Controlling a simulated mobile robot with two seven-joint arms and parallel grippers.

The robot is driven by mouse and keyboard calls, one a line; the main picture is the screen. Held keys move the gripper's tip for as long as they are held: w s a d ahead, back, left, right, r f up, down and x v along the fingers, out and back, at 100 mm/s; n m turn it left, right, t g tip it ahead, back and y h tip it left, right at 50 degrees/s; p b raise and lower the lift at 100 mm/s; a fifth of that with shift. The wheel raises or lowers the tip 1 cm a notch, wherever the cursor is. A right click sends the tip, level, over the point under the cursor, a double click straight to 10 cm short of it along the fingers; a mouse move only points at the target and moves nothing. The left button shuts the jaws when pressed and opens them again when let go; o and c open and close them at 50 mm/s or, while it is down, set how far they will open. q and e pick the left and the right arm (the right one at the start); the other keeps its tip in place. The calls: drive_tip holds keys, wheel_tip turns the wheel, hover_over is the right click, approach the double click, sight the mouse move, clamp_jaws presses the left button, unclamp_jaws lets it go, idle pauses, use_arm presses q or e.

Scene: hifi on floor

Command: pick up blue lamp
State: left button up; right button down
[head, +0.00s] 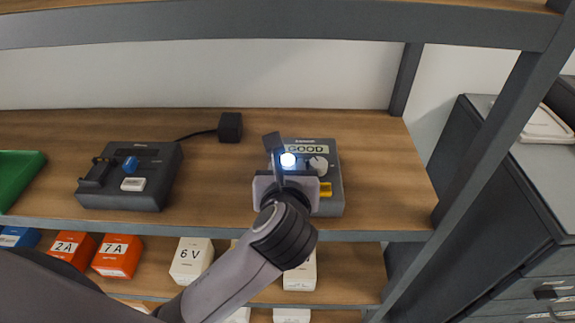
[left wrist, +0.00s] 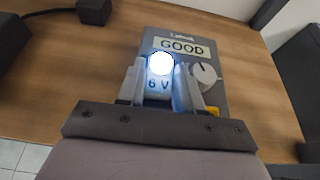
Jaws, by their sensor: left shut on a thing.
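A lit lamp (head: 288,160) glows white with a bluish halo at the tester (head: 328,188) on the shelf. In the left wrist view the lamp (left wrist: 161,64) sits above a pale body marked "6 V" in blue. My left gripper (head: 286,172) is shut on this lamp, with one finger on each side in the left wrist view (left wrist: 160,84). The tester's display reads "GOOD". The lamp's lower end is hidden, so I cannot tell whether it still touches the tester. My right gripper is not in view.
A dark device (head: 158,188) with a blue round part (head: 130,163) stands at left, cabled to a black block (head: 230,127). A green tray (head: 18,178) lies at far left. Orange and white boxes (head: 191,259) fill the lower shelf. A shelf post (head: 470,165) rises at right.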

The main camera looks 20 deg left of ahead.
use_arm(q)
drive_tip(key=shift+c, duration=0.5)
drive_tip(key=shift+r, duration=0.1)
wheel_tip(320, 180, up, 10)
drive_tip(key=s+a+f+m+h, duration=0.1)
drive_tip(key=a+f, duration=0.1)
drive_tip(key=f, duration=0.1)
drive_tip(key=s+a+f+m+h, duration=0.1)
drive_tip(key=a+f, duration=0.2)
drive_tip(key=f, duration=0.1)
drive_tip(key=s+a+f+h, duration=0.1)
drive_tip(key=a+f, duration=0.2)
drive_tip(key=f, duration=0.1)
drive_tip(key=shift+s+a+f+m, duration=0.1)
drive_tip(key=shift+s+f+m, duration=0.1)
drive_tip(key=shift+s+m, duration=0.2)
drive_tip(key=shift+s+a+f+t+h, duration=0.1)
drive_tip(key=shift+s+f+t+h, duration=0.2)
drive_tip(key=shift+s+h, duration=0.1)
drive_tip(key=shift+w, duration=0.1)
